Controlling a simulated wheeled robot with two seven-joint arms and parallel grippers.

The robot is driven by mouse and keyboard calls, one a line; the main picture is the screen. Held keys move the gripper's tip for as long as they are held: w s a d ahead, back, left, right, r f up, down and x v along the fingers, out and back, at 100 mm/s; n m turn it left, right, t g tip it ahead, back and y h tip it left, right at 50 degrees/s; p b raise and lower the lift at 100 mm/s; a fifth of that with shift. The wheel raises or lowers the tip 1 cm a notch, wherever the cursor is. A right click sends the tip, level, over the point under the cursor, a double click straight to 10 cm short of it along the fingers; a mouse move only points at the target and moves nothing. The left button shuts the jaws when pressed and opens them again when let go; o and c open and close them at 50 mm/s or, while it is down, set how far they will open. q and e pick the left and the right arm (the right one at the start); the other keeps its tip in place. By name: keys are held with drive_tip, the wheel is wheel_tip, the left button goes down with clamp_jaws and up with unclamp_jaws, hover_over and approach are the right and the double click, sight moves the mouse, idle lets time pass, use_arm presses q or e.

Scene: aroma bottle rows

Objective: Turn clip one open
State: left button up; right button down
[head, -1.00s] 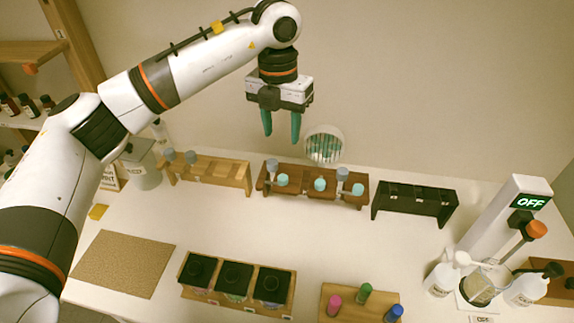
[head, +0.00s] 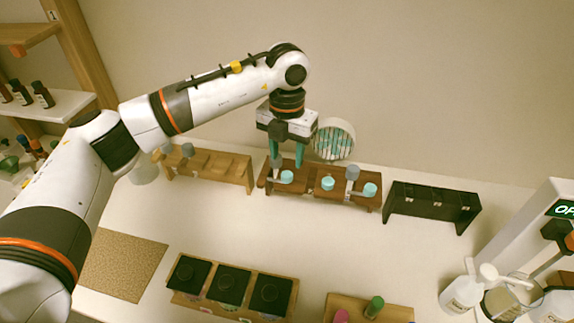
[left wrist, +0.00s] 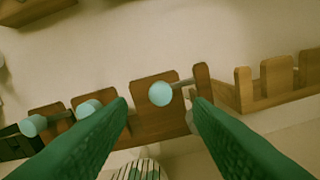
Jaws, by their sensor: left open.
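The dark brown rack (head: 318,200) stands at the back of the white table. It holds several turquoise round caps, one of them the left cap (head: 287,176). Grey-topped clips stand at its left end (head: 276,161) and near its right end (head: 352,172); which is clip one is not marked. My left gripper (head: 287,160) points down, open, just above and behind the rack's left end, with one finger close to the left clip. In the left wrist view, a turquoise cap (left wrist: 161,94) with a thin rod shows between the open fingers (left wrist: 160,102). Contact cannot be told.
A light wooden rack (head: 208,170) stands to the left and a black rack (head: 432,204) to the right. A round striped disc (head: 334,139) is behind. Black-topped boxes (head: 228,285) sit in front. The table between is clear.

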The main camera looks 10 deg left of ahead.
sight(287, 173)
use_arm(q)
drive_tip(key=f+p, duration=0.1)
drive_tip(key=f, duration=0.3)
drive_tip(key=shift+w+f, duration=0.2)
drive_tip(key=shift+f, duration=0.6)
